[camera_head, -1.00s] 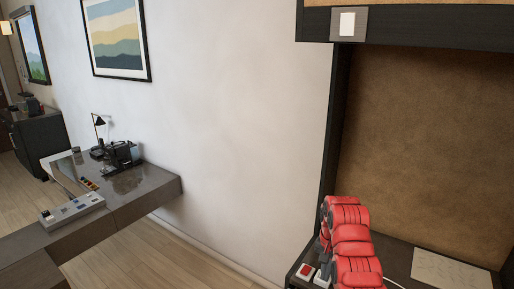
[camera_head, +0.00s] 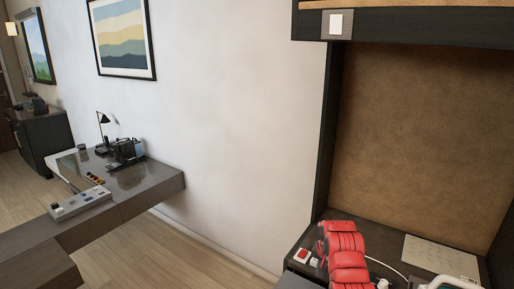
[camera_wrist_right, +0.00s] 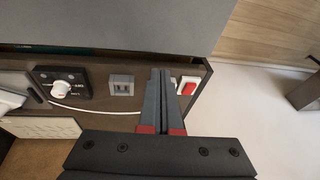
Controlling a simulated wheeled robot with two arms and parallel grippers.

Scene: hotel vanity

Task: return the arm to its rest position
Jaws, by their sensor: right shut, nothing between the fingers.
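My right arm (camera_head: 345,252), with red segments, reaches over the vanity counter (camera_head: 402,238) at the lower right of the head view. In the right wrist view my right gripper (camera_wrist_right: 160,73) is shut, its dark fingers together with nothing between them. It points over the counter, between a grey socket block (camera_wrist_right: 121,84) and a red and white switch (camera_wrist_right: 187,87). I cannot tell how high above the counter it is. My left gripper is not in view.
A black box with a white knob (camera_wrist_right: 62,92), a white cable (camera_wrist_right: 95,111) and a pale textured panel (camera_wrist_right: 40,130) are on the counter. A dark upright panel (camera_head: 329,135) borders the vanity. A desk (camera_head: 150,185) stands left, with bare floor between.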

